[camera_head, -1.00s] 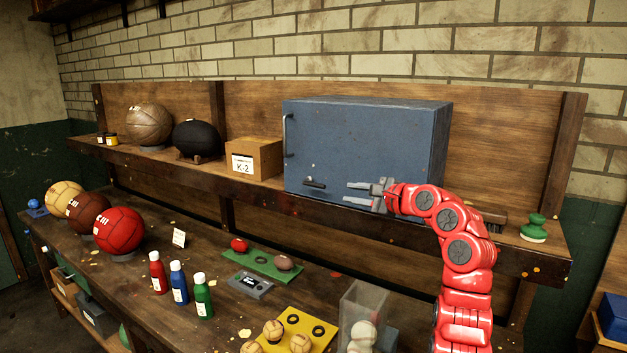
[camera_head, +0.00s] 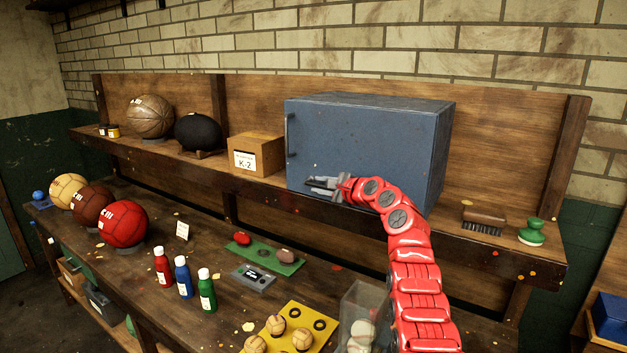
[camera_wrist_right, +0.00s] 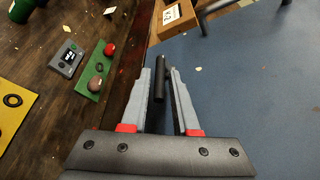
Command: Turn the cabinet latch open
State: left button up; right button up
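The blue cabinet (camera_head: 350,135) stands on the upper shelf. Its dark bar-shaped latch (camera_wrist_right: 159,80) is low on the front face. In the wrist view the latch lies lengthwise between the two grey fingers of my right gripper (camera_wrist_right: 166,75), which are apart with a narrow gap visible beside the bar. In the head view my right gripper (camera_head: 322,187) is at the latch, low on the cabinet's front, and its fingers mostly hide the latch. The cabinet door looks closed. My left gripper is not in view.
A dark vertical handle (camera_head: 289,134) is on the cabinet's left side. A cardboard box (camera_head: 257,154) stands left of the cabinet, and a brush (camera_head: 483,219) is to the right. Bottles, balls and a clear container (camera_head: 362,310) stand on the lower bench.

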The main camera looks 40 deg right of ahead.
aim_at(318, 185)
jog(key=shift+p+x, duration=0.35)
jog(key=shift+x, duration=0.65)
jog(key=shift+w+f+p, duration=0.15)
jog(key=shift+w+p, duration=0.2)
jog(key=shift+w, duration=0.3)
grip_shut()
jog(key=shift+f, duration=0.1)
